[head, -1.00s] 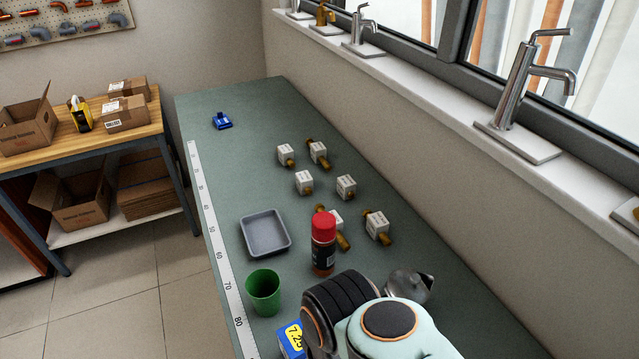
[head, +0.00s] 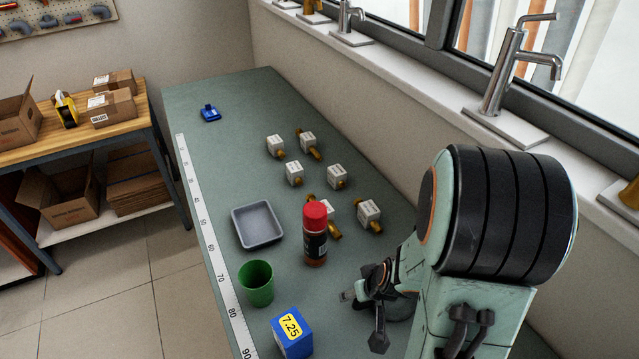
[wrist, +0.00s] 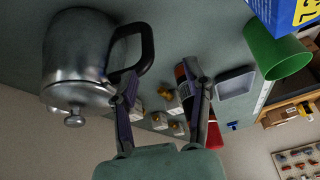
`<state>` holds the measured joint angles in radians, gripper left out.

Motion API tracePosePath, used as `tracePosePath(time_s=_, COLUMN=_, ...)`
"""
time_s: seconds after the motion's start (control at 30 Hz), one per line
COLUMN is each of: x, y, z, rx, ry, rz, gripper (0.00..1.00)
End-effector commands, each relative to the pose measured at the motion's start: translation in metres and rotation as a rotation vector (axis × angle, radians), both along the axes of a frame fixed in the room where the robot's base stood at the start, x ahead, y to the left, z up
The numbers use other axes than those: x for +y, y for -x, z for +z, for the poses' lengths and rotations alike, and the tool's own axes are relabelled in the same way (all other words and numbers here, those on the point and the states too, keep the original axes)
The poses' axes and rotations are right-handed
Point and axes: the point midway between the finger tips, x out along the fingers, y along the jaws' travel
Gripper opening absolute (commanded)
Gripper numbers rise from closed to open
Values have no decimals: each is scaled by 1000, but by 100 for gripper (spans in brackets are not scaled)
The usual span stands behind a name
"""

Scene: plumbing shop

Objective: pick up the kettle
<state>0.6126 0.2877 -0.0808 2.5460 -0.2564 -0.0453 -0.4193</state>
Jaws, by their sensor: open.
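The kettle (wrist: 75,60) is a shiny metal pot with a black loop handle (wrist: 146,48). In the wrist view it fills the left side, its lid and knob toward the bottom of the picture. My gripper (wrist: 160,76) is open, with its left finger overlapping the lower end of the handle. I cannot tell whether they touch. Nothing is held between the fingers. In the head view my gripper (head: 362,318) is low over the bench, and the kettle (head: 401,309) is mostly hidden behind it and my arm.
A red-capped bottle (head: 315,235) stands just beyond my gripper. A green cup (head: 257,284), a blue box (head: 291,332) and a grey tray (head: 258,224) are to the left. Several white boxes with brass fittings (head: 369,213) lie farther back. The window sill (head: 440,90) bounds the right side.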

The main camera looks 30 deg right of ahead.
Motion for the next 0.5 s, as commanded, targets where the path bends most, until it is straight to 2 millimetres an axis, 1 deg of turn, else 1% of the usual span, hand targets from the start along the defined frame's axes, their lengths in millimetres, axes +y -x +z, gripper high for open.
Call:
tracePosePath(time_s=0.03, x=-5, y=7, z=-7, rx=18, ry=-14, rz=-30, gripper=49)
tracePosePath(time_s=0.13, x=-10, y=10, z=-11, rx=24, ry=-18, rz=-52, gripper=49)
tracePosePath(time_s=0.27, x=-10, y=5, z=-23, rx=26, ry=-20, rz=-51, gripper=49)
tracePosePath(time_s=0.5, x=-12, y=-9, z=-55, rx=26, ry=-18, rz=-51, gripper=49)
